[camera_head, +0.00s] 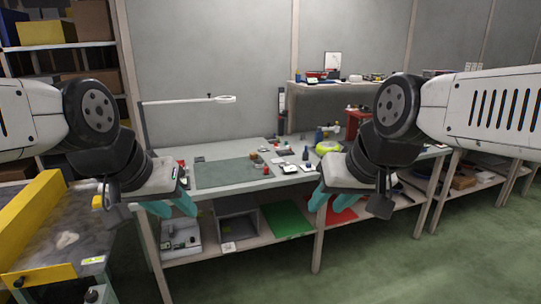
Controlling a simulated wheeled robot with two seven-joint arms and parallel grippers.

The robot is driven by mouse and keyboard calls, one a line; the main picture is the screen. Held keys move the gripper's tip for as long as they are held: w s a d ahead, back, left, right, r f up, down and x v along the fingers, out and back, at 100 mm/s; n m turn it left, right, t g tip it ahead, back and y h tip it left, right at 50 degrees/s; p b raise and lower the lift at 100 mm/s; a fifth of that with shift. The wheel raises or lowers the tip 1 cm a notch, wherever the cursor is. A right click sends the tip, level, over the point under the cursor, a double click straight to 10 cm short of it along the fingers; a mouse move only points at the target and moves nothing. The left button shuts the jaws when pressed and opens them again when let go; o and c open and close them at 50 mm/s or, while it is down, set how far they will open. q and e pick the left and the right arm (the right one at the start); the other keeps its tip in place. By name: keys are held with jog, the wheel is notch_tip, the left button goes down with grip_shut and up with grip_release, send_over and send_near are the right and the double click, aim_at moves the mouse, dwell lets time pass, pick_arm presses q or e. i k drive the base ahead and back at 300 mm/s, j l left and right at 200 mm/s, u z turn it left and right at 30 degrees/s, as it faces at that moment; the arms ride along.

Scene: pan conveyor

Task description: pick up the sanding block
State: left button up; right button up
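My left gripper (179,212) hangs in front of the left end of the workbench (221,181), its teal fingers apart and nothing visible between them. My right gripper (326,207) hangs before the middle of the bench, its teal fingers also apart and empty. I cannot single out the sanding block. Several small items stand on the bench between the grippers, including a red one (266,170) and a white one (289,168); they are too small to name surely. My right gripper and arm hide part of the bench top.
A dark green mat (225,174) covers the left bench top and looks mostly bare. A lamp (222,99) reaches over it. A yellow-edged conveyor (40,275) stands at lower left. Under the bench are a grey bin (238,205) and a green panel (287,219). Green floor is clear at lower right.

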aim_at(254, 156)
jog(key=i+l, duration=0.2)
jog(key=i, duration=0.4)
jog(key=i+l, duration=0.15)
jog(key=i, duration=0.45)
jog(key=i+l, duration=0.2)
jog(key=i, duration=0.4)
jog(key=i+l, duration=0.2)
jog(key=i, duration=0.45)
